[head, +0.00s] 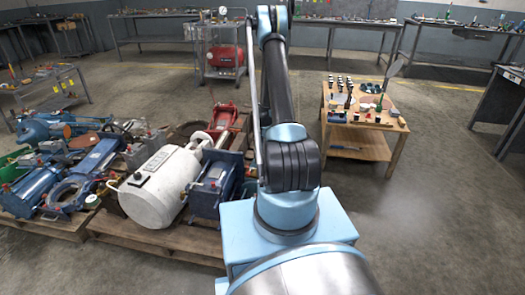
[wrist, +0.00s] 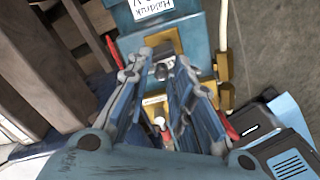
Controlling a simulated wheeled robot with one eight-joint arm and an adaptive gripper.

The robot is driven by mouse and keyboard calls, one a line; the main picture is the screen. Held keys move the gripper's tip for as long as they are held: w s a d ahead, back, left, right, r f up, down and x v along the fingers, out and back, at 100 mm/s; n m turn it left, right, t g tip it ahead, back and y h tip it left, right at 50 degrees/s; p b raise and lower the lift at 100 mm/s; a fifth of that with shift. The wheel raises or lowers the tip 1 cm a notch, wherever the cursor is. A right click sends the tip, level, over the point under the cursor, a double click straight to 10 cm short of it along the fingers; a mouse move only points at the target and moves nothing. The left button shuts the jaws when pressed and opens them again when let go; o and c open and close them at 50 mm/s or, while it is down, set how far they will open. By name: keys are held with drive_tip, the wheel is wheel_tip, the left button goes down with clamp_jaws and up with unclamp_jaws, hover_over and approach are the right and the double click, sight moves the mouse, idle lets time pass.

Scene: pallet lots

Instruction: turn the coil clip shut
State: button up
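In the wrist view my gripper (wrist: 164,60) points at a blue unit (wrist: 196,32) with a white label, seen upside down. Its two fingers are apart. A small dark grey piece (wrist: 161,71) on a brass-coloured plate shows between the fingertips; it may be the coil clip, but I cannot tell for sure, nor whether the fingers touch it. A small white-tipped part (wrist: 159,122) and some red show further down between the fingers. In the head view my gripper is hidden behind my arm, and no clip can be made out.
Pallets (head: 150,245) on the left carry a white tank (head: 160,187), a dark blue unit (head: 215,188) and other machines. A wooden table (head: 392,152) with small items stands at the right. A pale hose (wrist: 222,28) runs beside the blue unit. Floor at the right is clear.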

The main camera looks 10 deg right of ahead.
wheel_tip(320, 180, up, 11)
idle(0.6)
drive_tip(key=s+a+r+m+t, duration=0.1)
drive_tip(key=s+a+r+m, duration=0.1)
drive_tip(key=s+r+m, duration=0.65)
drive_tip(key=s+a+r+m, duration=0.2)
drive_tip(key=s+r+m, duration=0.1)
drive_tip(key=s+r, duration=1)
drive_tip(key=s+a+m+t, duration=0.1)
drive_tip(key=s+m, duration=1.1)
drive_tip(key=s, duration=1.2)
drive_tip(key=shift+a+m, duration=0.35)
drive_tip(key=shift+a, duration=0.4)
drive_tip(key=shift+s+f, duration=0.1)
